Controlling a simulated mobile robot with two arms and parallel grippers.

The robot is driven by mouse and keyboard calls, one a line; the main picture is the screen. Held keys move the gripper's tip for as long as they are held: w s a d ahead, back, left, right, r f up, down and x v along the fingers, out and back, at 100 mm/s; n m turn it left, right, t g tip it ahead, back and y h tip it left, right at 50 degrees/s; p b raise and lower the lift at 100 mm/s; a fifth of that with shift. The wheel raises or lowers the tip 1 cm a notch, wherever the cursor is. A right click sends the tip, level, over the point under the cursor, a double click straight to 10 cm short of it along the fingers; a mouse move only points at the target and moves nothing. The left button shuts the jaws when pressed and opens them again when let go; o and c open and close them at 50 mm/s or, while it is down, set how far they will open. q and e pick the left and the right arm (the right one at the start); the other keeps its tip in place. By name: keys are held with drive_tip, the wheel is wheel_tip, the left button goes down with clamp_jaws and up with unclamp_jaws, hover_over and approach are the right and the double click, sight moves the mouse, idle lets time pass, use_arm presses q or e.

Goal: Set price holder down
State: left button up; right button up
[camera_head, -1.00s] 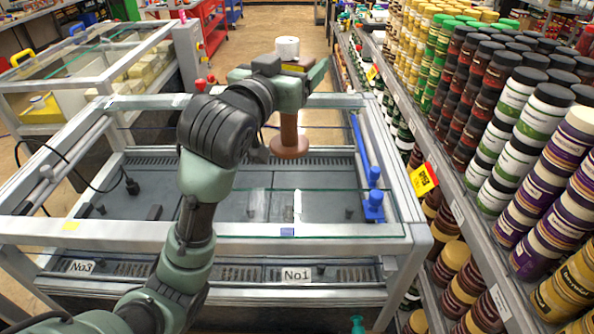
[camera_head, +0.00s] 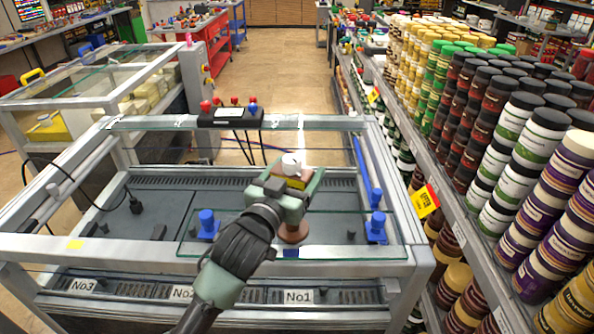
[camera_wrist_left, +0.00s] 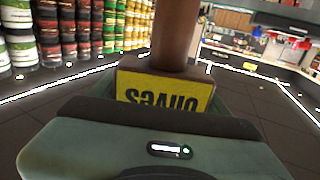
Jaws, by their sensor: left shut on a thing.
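The price holder (camera_head: 293,234) has a round brown base, a yellow label block and a white top. My left gripper (camera_head: 290,180) is shut on it around the label block. It is upright over the front glass panel of the No1 section; I cannot tell whether its base touches the glass. My right gripper is not in view.
Blue clamps (camera_head: 207,225) and (camera_head: 376,228) stand at either side of the glass panel (camera_head: 335,230). A black control box (camera_head: 230,118) sits on the machine's back rail. A shelf of stacked jars (camera_head: 500,150) with a yellow-red tag (camera_head: 425,201) lines the right.

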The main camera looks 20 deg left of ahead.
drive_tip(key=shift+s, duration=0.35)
use_arm(q)
drive_tip(key=shift+f, duration=0.1)
drive_tip(key=o, duration=2.1)
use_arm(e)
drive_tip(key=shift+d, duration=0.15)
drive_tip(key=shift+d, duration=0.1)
use_arm(q)
drive_tip(key=s+a+b, duration=0.1)
drive_tip(key=s, duration=1.1)
drive_tip(key=shift+a+b, duration=0.2)
drive_tip(key=shift+b, duration=0.1)
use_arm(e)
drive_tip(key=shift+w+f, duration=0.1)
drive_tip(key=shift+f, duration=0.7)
